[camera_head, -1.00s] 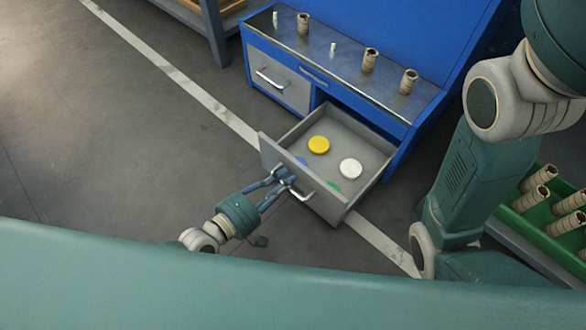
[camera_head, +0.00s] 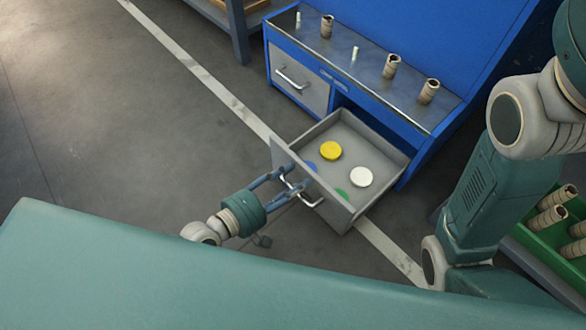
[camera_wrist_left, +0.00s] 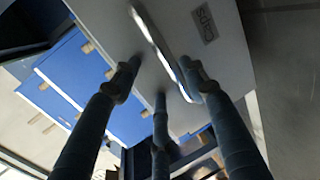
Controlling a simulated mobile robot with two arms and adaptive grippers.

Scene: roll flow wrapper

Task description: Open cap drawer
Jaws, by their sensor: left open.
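The cap drawer (camera_head: 318,193) is pulled well out of the blue bench. It holds a yellow cap (camera_head: 330,150) and a white cap (camera_head: 361,177), plus a blue cap (camera_head: 311,167) and a green cap (camera_head: 342,194) partly hidden by the drawer front. My left gripper (camera_head: 292,184) is open at the drawer's front. In the left wrist view the drawer handle (camera_wrist_left: 163,50) runs between the spread fingers (camera_wrist_left: 160,85); contact cannot be told. My right arm shows at the right, but its gripper is out of view.
The blue bench (camera_head: 440,142) has a second, shut drawer (camera_head: 300,83) at its left. Several brown rolls stand on its top, including one roll (camera_head: 391,66). A green crate (camera_head: 530,236) of rolls is at the right. Floor left of the drawer is clear.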

